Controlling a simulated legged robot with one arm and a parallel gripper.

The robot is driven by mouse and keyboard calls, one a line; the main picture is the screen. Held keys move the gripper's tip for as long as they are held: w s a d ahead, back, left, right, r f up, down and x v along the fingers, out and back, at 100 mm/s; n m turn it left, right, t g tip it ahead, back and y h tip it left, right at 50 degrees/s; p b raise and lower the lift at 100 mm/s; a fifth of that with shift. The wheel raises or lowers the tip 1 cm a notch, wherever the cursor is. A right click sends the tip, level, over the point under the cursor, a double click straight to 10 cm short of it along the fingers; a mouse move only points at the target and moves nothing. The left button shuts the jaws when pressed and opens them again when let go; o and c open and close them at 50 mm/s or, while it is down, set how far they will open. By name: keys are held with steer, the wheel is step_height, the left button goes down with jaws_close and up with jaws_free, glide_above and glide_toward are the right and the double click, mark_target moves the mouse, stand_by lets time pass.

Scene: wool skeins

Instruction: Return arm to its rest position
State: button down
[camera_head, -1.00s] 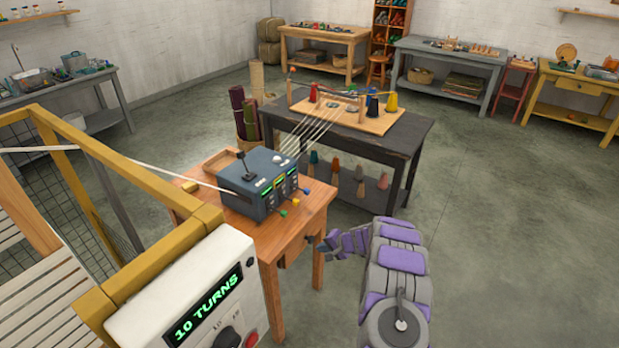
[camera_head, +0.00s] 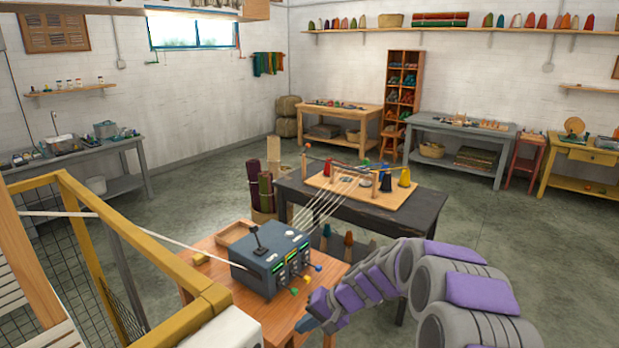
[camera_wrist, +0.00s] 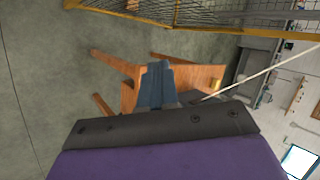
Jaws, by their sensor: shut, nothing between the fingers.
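My arm, grey with purple panels, comes in from the lower right in the head view and reaches toward the small wooden table (camera_head: 230,305). My gripper (camera_head: 308,324) is at the arm's far end, low in front of that table's right side. In the wrist view my gripper (camera_wrist: 155,75) shows as blue-grey fingers held together, with nothing between them. Behind the fingers lies the wooden table (camera_wrist: 205,76), seen sideways. I cannot tell whether the gripper touches the table.
A dark control box (camera_head: 268,262) with a lever stands on the small table. Behind it a dark bench (camera_head: 425,212) carries cones and stretched yarns. A yellow frame with mesh (camera_head: 140,240) stands at left. Open floor (camera_head: 500,245) lies to the right.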

steer(key=s+d+r+n+g+h, duration=0.15)
steer(key=s+r, duration=0.25)
steer(key=s, duration=0.6)
steer(key=s+d+r+n+g+h, duration=0.1)
steer(key=s+d+r+h, duration=0.2)
steer(key=s, duration=0.7)
steer(key=s+d+h, duration=0.1)
steer(key=s+d, duration=0.2)
steer(key=s, duration=0.3)
steer(key=s+d+r+h, duration=0.1)
steer(key=s+d, duration=0.3)
steer(key=s, duration=0.3)
steer(key=s+d+r+h, duration=0.1)
steer(key=s+d+h, duration=0.1)
steer(key=s, duration=0.5)
steer(key=shift+d, duration=0.8)
steer(key=shift+f, duration=0.1)
